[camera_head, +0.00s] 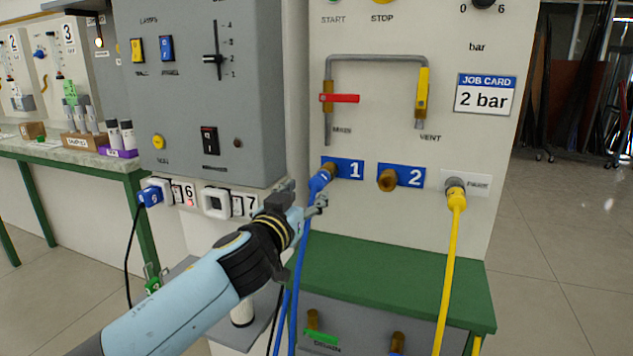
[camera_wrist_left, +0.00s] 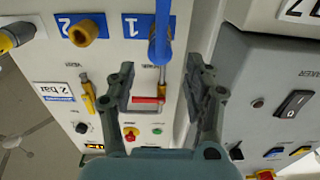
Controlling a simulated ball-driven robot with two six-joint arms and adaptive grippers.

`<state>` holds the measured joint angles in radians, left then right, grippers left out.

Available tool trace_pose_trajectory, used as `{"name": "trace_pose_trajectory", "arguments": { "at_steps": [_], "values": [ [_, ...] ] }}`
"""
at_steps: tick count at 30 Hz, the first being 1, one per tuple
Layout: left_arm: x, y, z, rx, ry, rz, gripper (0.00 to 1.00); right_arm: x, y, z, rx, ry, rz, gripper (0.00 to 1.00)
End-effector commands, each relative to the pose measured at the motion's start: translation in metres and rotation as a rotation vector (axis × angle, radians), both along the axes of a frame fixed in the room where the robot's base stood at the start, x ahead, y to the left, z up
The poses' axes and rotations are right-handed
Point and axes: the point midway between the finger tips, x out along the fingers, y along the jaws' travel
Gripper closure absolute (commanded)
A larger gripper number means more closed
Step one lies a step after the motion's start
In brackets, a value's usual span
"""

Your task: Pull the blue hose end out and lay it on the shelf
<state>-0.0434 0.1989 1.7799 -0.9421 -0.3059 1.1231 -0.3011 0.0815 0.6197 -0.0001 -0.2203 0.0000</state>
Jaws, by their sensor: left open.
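The blue hose end (camera_head: 320,180) sits in the brass port marked 1 on the pale panel, and its blue hose hangs down from it. My left gripper (camera_head: 312,202) is open just beside and in front of the hose end. In the left wrist view the blue hose end (camera_wrist_left: 160,45) lies beyond the gap between the open fingers (camera_wrist_left: 160,76), and nothing is gripped. The green shelf (camera_head: 400,285) lies below the ports, with its visible top bare. My right gripper is out of view.
Port 2 (camera_head: 387,180) is empty. A yellow hose (camera_head: 453,240) hangs from the port to its right, in front of the shelf's right end. A grey control box (camera_head: 215,100) stands to the left, with sockets (camera_head: 216,202) below it near my arm.

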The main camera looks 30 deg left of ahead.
Motion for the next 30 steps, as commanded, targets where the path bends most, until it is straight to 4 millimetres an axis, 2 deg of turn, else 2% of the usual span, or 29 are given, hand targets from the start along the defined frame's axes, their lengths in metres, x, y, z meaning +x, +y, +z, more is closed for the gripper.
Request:
{"name": "trace_pose_trajectory", "arguments": {
  "at_steps": [6,15,21,30],
  "values": [
    [0.029,0.007,0.001,-0.001,-0.001,0.001,0.48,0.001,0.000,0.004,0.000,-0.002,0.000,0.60],
    [0.063,0.015,-0.001,-0.002,0.000,-0.001,0.48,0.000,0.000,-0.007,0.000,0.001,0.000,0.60],
    [0.073,0.017,-0.001,0.000,0.001,0.000,0.48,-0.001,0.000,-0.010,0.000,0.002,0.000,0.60],
    [0.074,0.018,-0.001,0.000,0.001,0.000,0.48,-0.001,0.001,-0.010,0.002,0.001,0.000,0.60]
  ]
}}
